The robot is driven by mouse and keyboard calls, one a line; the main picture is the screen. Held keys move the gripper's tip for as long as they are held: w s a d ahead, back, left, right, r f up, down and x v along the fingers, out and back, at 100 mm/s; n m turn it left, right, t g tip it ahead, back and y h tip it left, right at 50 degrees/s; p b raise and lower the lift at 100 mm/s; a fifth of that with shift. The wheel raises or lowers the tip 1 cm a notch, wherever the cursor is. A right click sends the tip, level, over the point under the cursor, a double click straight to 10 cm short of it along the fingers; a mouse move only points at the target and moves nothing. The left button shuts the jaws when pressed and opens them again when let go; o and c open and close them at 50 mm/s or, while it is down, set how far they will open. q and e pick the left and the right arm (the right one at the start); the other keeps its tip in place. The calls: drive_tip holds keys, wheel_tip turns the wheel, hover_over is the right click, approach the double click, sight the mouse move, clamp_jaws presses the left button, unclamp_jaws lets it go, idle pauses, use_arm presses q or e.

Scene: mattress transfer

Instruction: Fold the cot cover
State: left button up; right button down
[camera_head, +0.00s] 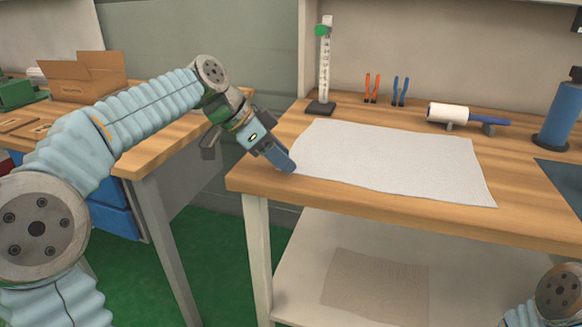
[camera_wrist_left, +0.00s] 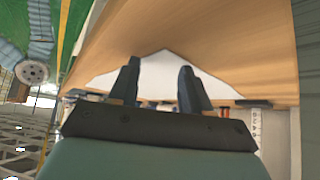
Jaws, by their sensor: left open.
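The cot cover (camera_head: 395,158) is a pale grey-white cloth spread flat on the wooden workbench (camera_head: 400,221). My left gripper (camera_head: 285,163) is at the cover's left edge, near its front left corner, pointing down toward the bench. In the left wrist view my left gripper (camera_wrist_left: 158,82) shows two dark fingers apart, with the white cover (camera_wrist_left: 162,72) between and beyond them. The fingers look empty; I cannot tell whether they touch the cloth. My right gripper is not in view; only a part of my right arm shows at the lower right.
A measuring stand (camera_head: 324,70), orange pliers (camera_head: 372,88), blue pliers (camera_head: 400,91), a white roller (camera_head: 448,113) and a blue cylinder (camera_head: 561,112) stand along the back. A folded-looking grey cloth (camera_head: 375,287) lies on the lower shelf. A second table with a cardboard box (camera_head: 84,76) is left.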

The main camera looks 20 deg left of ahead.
use_arm(q)
drive_tip(key=shift+f, duration=0.1)
idle(0.3)
clamp_jaws()
idle(0.4)
drive_tip(key=shift+r, duration=2.25)
